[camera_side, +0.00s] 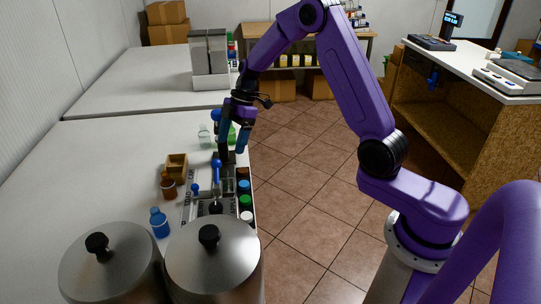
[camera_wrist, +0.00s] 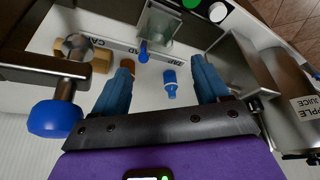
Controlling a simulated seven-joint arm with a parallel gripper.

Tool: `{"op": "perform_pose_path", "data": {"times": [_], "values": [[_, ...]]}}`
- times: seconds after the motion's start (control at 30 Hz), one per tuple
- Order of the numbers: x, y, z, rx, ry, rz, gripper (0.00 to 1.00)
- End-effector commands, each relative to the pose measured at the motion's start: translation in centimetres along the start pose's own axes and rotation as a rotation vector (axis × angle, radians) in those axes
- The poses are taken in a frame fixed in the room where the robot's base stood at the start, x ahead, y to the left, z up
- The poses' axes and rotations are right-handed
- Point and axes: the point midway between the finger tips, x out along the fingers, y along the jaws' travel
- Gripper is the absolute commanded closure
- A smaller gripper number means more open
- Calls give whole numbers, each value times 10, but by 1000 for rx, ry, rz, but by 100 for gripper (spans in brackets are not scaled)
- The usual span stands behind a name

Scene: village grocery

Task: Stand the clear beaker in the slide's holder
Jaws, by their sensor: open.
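A small clear vessel that looks like the beaker (camera_side: 204,136) stands on the table in the side view, left of my gripper and behind the wooden box. I cannot make it out surely in the wrist view. The slide with its holder (camera_wrist: 158,24) shows at the top of the wrist view as a grey, partly glassy frame with a small blue knob (camera_wrist: 143,52). My gripper (camera_wrist: 163,90) is open, its two blue fingers wide apart with nothing held between them. In the side view its fingers are small and dark over the far part of the work area.
A blue bottle (camera_side: 159,222), a brown bottle (camera_side: 168,185) and a wooden box (camera_side: 177,167) stand left of the slide. Two large lidded pots (camera_side: 213,270) fill the near end. A blue-ball lever (camera_wrist: 55,118) is close at left in the wrist view.

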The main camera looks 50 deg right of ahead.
Motion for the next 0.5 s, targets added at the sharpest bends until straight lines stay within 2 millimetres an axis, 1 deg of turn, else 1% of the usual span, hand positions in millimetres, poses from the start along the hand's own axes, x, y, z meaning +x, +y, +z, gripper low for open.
{"op": "perform_pose_path", "data": {"times": [0.13, 0.27, 0.37, 0.5], "values": [[-1, -3, -4, 2, -4, -5, 25], [-3, -18, -21, 13, -22, -27, 25], [-6, -39, -40, 34, -49, -53, 25], [-10, -75, -64, 68, -96, -83, 25]]}}
